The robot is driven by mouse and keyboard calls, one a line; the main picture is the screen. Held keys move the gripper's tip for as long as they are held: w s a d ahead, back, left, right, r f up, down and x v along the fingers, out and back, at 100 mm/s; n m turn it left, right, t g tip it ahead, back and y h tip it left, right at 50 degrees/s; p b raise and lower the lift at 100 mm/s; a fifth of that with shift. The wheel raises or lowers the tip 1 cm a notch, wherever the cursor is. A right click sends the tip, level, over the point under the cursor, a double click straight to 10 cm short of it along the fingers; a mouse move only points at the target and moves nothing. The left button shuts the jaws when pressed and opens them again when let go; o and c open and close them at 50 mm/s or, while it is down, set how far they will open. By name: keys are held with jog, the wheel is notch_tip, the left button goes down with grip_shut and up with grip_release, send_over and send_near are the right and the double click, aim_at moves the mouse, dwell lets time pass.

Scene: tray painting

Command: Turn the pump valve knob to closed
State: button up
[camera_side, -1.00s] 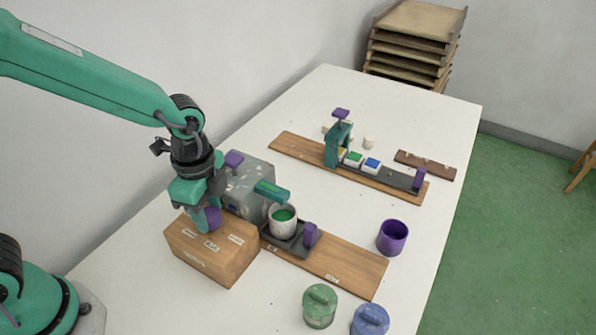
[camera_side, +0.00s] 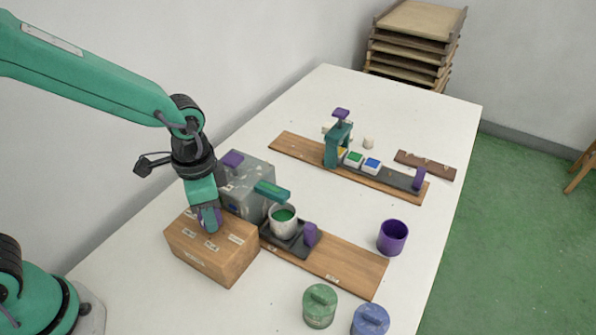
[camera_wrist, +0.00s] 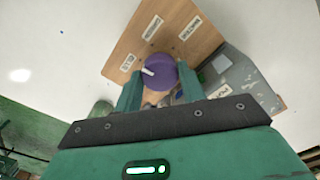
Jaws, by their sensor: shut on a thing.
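A purple knob (camera_wrist: 160,68) with a white pointer mark sits on top of a wooden box (camera_side: 222,266) bearing several small white labels. In the wrist view the mark lies on the knob's left side, towards a label (camera_wrist: 128,62) too small to read surely. My gripper (camera_side: 209,222) is shut on the knob, pointing down with a finger on either side. In the side view the fingers hide much of the knob. A grey, paint-spotted pump housing (camera_side: 248,184) with a green spout (camera_side: 272,191) stands behind the box.
A white cup of green paint (camera_side: 284,221) stands under the spout on a dark carriage over a wooden board (camera_side: 350,270). A purple cup (camera_side: 392,238) and green (camera_side: 320,306) and blue (camera_side: 370,321) lidded pots stand to the right. The table's front right is partly clear.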

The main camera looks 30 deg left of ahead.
jog(key=n, duration=0.4)
jog(key=shift+r+n, duration=0.1)
jog(key=shift+n, duration=0.2)
jog(key=n, duration=0.3)
jog(key=shift+n, duration=0.3)
jog(key=n, duration=0.4)
jog(key=shift+n, duration=2.2)
jog(key=o, duration=0.7)
jog(key=shift+r, duration=0.1)
jog(key=shift+r, duration=3.8)
